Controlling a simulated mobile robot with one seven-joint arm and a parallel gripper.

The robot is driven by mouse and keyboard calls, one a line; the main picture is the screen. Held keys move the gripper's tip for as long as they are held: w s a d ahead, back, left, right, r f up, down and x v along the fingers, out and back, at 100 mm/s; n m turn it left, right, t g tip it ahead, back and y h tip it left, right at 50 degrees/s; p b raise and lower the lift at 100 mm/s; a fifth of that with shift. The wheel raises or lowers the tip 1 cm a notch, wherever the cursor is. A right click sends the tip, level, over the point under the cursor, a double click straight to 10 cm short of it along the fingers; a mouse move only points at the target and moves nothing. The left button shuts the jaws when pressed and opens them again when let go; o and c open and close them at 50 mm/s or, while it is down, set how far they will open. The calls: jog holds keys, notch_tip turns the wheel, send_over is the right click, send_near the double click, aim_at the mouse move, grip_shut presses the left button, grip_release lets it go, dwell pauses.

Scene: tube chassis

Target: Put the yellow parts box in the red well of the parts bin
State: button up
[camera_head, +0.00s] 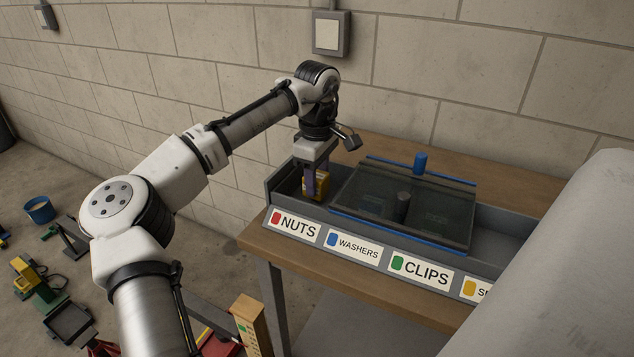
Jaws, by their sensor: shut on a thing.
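The yellow parts box (319,186) is between the fingers of my gripper (312,184), which is shut on it. They are at the left end of the grey parts bin (272,195), in or just above the compartment behind the NUTS label with the red mark (292,226). The box's underside is hidden by the bin's front wall, so I cannot tell whether it touches the floor of the well. Labels for WASHERS with blue, CLIPS with green and a partly hidden yellow one run to the right.
A see-through dark lid with blue edges (455,226) covers the middle wells. A blue knob (420,162) and a dark cylinder (401,207) show there. The bin stands on a wooden bench (262,243) by a block wall. A pale rounded mass hides the right side.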

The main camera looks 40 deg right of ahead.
jog(key=shift+f, duration=0.9)
jog(key=o, duration=1)
jog(key=shift+r, duration=0.1)
notch_tip(320, 180, up, 12)
jog(key=shift+f+b, duration=0.1)
jog(key=shift+b, duration=0.25)
